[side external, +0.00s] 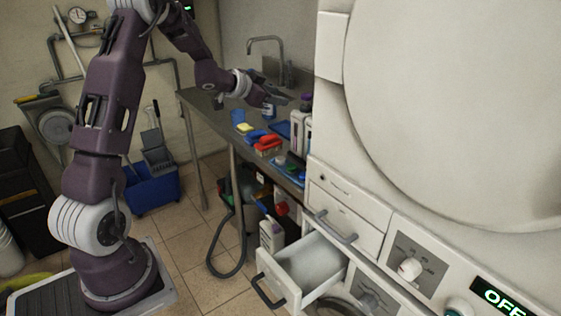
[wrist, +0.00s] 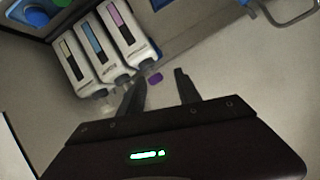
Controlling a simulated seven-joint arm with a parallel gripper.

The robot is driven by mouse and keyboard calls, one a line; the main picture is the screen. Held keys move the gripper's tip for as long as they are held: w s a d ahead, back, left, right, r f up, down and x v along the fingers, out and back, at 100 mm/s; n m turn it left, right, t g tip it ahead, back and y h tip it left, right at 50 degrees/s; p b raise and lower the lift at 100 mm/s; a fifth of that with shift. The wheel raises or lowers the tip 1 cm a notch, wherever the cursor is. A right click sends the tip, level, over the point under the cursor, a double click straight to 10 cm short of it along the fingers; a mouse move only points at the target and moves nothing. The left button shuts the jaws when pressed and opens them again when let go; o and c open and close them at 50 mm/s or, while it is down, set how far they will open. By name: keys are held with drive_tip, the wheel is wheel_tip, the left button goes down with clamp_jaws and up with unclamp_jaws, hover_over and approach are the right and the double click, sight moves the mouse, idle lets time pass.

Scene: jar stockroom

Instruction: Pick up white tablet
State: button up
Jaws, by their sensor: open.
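I cannot make out a white tablet in either view. My gripper (side external: 279,99) is over the counter by the sink in the side view. In the wrist view my gripper (wrist: 160,75) has its two dark fingers apart, with nothing held between them. A small purple piece (wrist: 155,79) lies on the pale surface, seen between the fingertips and nearer the left one. Three white bottles (wrist: 127,32) with yellow, blue and pink labels are just left of the fingers.
The counter (side external: 216,103) holds a yellow sponge (side external: 245,128), a red-topped box (side external: 268,146) and a blue tray (side external: 284,173). A faucet (side external: 268,40) rises behind. A drawer (side external: 283,279) stands open below, beside a large white machine (side external: 450,110).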

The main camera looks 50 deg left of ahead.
wheel_tip(320, 180, down, 8)
drive_tip(key=s+a+m+h, duration=0.1)
drive_tip(key=a+h, duration=0.1)
drive_tip(key=g+h, duration=0.1)
drive_tip(key=h, duration=0.3)
approach(279, 158)
drive_tip(key=w, duration=0.2)
drive_tip(key=shift+m+h, duration=0.3)
drive_tip(key=shift+m, duration=0.2)
drive_tip(key=x, duration=0.4)
drive_tip(key=f+x, duration=0.1)
drive_tip(key=x, duration=0.2)
drive_tip(key=shift+s, duration=0.3)
drive_tip(key=shift+w, duration=0.15)
clamp_jaws()
